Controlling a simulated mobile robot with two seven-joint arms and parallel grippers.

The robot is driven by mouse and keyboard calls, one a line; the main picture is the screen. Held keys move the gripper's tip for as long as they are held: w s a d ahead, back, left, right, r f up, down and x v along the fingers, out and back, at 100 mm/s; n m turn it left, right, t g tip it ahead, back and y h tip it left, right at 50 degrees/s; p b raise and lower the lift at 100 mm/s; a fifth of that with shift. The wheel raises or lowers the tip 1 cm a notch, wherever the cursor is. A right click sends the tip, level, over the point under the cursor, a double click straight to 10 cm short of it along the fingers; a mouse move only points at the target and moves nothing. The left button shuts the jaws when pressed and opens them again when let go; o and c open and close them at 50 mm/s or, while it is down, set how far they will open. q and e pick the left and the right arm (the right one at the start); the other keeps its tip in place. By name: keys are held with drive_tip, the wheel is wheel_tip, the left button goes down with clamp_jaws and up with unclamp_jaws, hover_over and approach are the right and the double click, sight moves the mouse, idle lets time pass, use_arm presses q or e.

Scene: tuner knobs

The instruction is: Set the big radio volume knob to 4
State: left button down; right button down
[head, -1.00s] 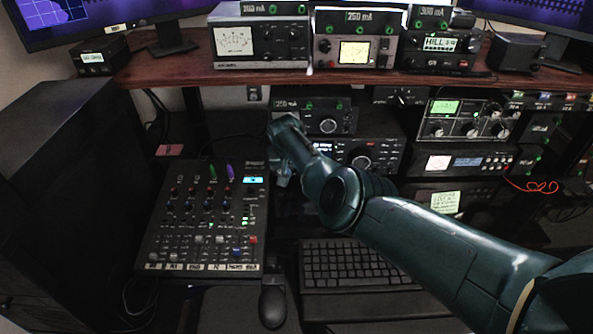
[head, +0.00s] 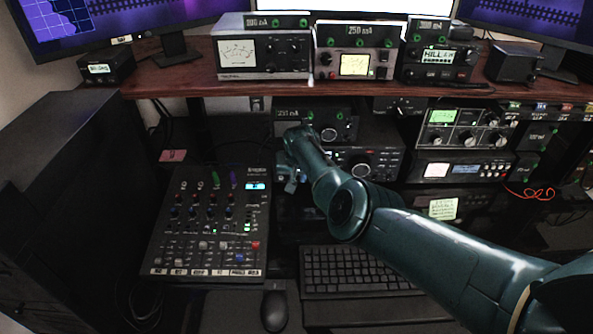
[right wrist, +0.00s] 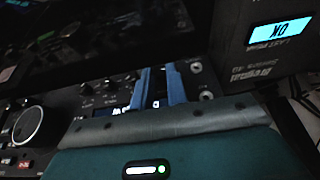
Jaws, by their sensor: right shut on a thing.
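The big radio (head: 385,160) is a black unit on the lower shelf, with a large round dial (head: 361,166) on its front. The dial also shows at the left edge of the right wrist view (right wrist: 28,125). My right gripper (head: 287,183) is at the left part of the radio's front, with my arm covering that part in the head view. In the right wrist view its two blue fingers (right wrist: 160,88) are close together against the panel, beside the radio's small display. They are shut on a small knob, mostly hidden between them; its setting cannot be read. My left gripper is not in view.
A mixer (head: 160,240) with coloured knobs stands left of the gripper. A keyboard (head: 355,272) and a mouse (head: 274,310) lie in front. A smaller unit (head: 345,122) sits on the radio. The wooden shelf (head: 200,88) runs above.

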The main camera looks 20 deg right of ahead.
drive_tip(key=shift+s+d+r+y+p, duration=0.15)
drive_tip(key=shift+d+y+p, duration=0.15)
drive_tip(key=shift+y+p, duration=0.45)
drive_tip(key=shift+d+m+t+y+p, duration=0.1)
drive_tip(key=shift+m+t+y+p, duration=0.25)
drive_tip(key=shift+y, duration=0.3)
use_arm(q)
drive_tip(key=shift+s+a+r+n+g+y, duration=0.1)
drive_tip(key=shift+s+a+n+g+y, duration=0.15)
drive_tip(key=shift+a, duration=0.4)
use_arm(e)
drive_tip(key=shift+d+f+t+y, duration=0.2)
drive_tip(key=shift+f+t+y, duration=0.15)
drive_tip(key=shift+y, duration=0.65)
drive_tip(key=shift+m, duration=0.25)
drive_tip(key=c, duration=1.7)
unclamp_jaws()
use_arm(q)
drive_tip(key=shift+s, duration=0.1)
use_arm(e)
drive_tip(key=shift+r, duration=0.1)
